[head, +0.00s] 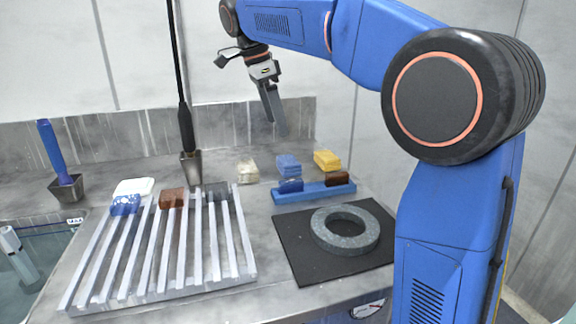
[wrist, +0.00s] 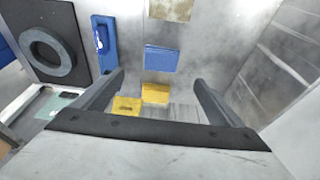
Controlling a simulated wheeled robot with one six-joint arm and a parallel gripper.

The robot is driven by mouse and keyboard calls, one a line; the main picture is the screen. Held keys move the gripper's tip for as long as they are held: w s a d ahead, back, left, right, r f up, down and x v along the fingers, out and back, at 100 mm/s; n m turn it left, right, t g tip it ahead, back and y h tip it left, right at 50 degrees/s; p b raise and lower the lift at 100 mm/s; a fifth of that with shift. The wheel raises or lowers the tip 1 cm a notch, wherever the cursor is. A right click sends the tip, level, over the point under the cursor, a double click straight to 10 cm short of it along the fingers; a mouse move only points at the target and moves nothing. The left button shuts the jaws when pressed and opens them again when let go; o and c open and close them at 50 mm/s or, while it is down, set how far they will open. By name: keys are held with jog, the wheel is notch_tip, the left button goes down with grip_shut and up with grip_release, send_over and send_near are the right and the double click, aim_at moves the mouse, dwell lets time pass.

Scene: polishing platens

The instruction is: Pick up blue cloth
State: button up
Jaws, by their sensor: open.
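The blue cloth (head: 288,164) lies folded on the grey counter behind the blue holder, between a beige cloth and a yellow cloth. In the wrist view the blue cloth (wrist: 161,58) shows as a flat blue rectangle just beyond the fingertips. My gripper (head: 275,130) hangs above the counter, over the area of the folded cloths, pointing down. In the wrist view its two fingers (wrist: 159,80) are wide apart with nothing between them. The gripper is apart from the blue cloth.
The beige cloth (head: 247,170) and yellow cloth (head: 327,160) flank it closely. The blue holder (head: 313,192) carries a blue and a brown piece. A grey ring (head: 345,229) lies on a black mat (head: 300,262). A slatted rack (head: 160,262) stands left.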

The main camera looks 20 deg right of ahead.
aim_at(289, 160)
jog(key=x, duration=1.1)
jog(key=shift+w+d+f, duration=0.1)
jog(key=shift+f, duration=0.2)
jog(key=c, duration=1.1)
jog(key=shift+c, duration=0.2)
jog(key=shift+r, duration=0.15)
notch_tip(289, 160, up, 10)
